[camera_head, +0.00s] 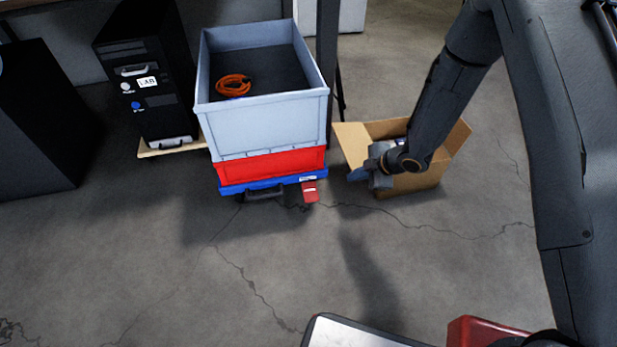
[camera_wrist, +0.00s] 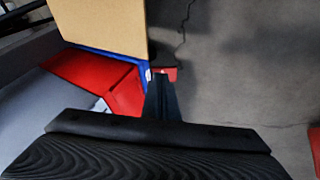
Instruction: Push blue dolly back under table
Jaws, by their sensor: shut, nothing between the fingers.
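The blue dolly (camera_head: 234,188) stands on the floor at center left in the head view, with a red crate (camera_head: 270,168) and a grey crate (camera_head: 262,118) stacked on it. A black handle shows on its front, and a small red tab (camera_head: 310,191) at its front right corner. My gripper (camera_head: 366,176) is shut and empty, right of the dolly and in front of the cardboard box. In the wrist view, the closed fingers (camera_wrist: 159,82) appear close to the red tab (camera_wrist: 169,73); I cannot tell whether they touch. A blue dolly edge (camera_wrist: 108,56) also shows there.
An open cardboard box (camera_head: 412,184) stands right of the dolly, behind my gripper. A black computer tower (camera_head: 150,80) on a wooden board is to the left. A dark upright post (camera_head: 327,50) rises behind the crates. An orange cable (camera_head: 233,85) lies in the grey crate.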

